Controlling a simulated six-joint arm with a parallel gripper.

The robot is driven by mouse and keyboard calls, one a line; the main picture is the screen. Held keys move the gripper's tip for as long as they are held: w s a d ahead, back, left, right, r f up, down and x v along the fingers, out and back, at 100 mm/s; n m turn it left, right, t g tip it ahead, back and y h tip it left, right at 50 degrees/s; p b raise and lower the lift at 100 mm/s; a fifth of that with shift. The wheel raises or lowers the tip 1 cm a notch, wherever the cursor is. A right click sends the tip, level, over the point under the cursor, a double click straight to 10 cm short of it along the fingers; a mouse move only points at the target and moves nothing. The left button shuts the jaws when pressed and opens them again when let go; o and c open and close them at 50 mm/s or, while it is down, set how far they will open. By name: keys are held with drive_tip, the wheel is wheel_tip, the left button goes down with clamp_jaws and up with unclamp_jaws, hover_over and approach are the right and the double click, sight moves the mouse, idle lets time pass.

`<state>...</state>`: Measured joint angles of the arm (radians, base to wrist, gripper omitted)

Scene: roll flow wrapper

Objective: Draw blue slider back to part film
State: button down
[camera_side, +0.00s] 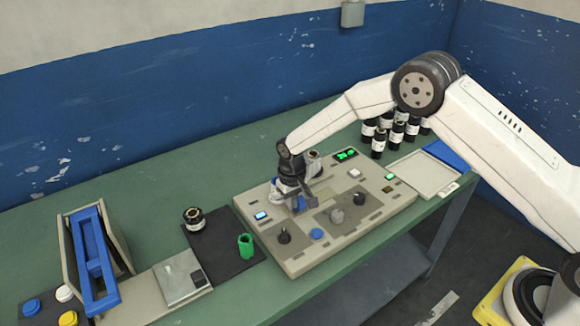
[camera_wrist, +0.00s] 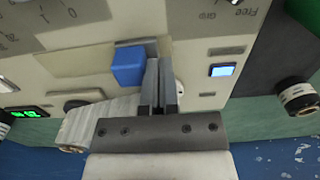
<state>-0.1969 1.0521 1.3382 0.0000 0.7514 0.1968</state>
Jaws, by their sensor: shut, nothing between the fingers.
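The blue slider (camera_wrist: 128,66) is a small blue block on the beige control panel (camera_side: 350,240), in a short slot. In the side view a bit of its blue (camera_side: 302,203) shows beside my fingers. My gripper (camera_wrist: 160,65) is shut and empty, its fingertips down at the panel. In the wrist view the fingers stand just right of the blue block. I cannot tell whether they touch it. In the side view my gripper (camera_side: 297,206) is over the panel's rear left part and hides much of the slider.
Knobs, including a dark one (camera_side: 284,236) and a grey one (camera_side: 337,214), and a blue button (camera_side: 317,234) stand in front. A green cylinder (camera_side: 245,246) and dark roll (camera_side: 194,218) are on the left mat. Several dark bottles (camera_side: 378,147) stand behind. Green table is clear behind the mat.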

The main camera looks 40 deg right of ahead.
drive_tip(key=shift+d, duration=5)
drive_tip(key=shift+a, duration=0.3)
drive_tip(key=shift+a, duration=0.3)
drive_tip(key=shift+r, duration=0.15)
wheel_tip(320, 180, up, 8)
